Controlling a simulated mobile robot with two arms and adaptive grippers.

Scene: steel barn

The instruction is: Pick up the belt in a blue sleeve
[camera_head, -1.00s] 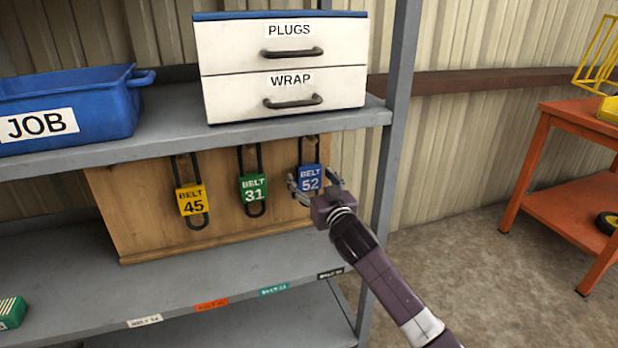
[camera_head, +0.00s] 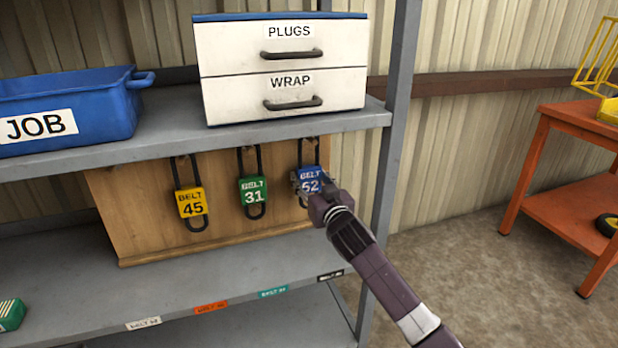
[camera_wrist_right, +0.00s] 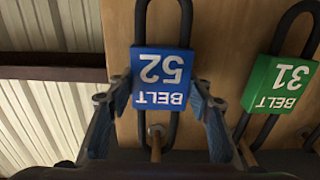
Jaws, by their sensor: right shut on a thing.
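The belt in a blue sleeve (camera_head: 310,178), marked BELT 52, hangs as a black loop at the right of the wooden board. My right gripper (camera_head: 312,188) is at the sleeve, coming from the lower right. In the right wrist view the blue sleeve (camera_wrist_right: 161,78) appears upside down between the two fingers of my right gripper (camera_wrist_right: 160,95), which is shut on it. The loop is still by its peg (camera_wrist_right: 157,132) on the board. My left gripper is in neither view.
A green-sleeved belt (camera_head: 252,190), marked 31, and a yellow-sleeved belt (camera_head: 191,202), marked 45, hang to the left on the wooden board (camera_head: 150,225). The grey shelf above (camera_head: 170,128) holds a drawer unit (camera_head: 230,60) and a blue JOB bin (camera_head: 100,112). A shelf post (camera_head: 398,90) stands at right.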

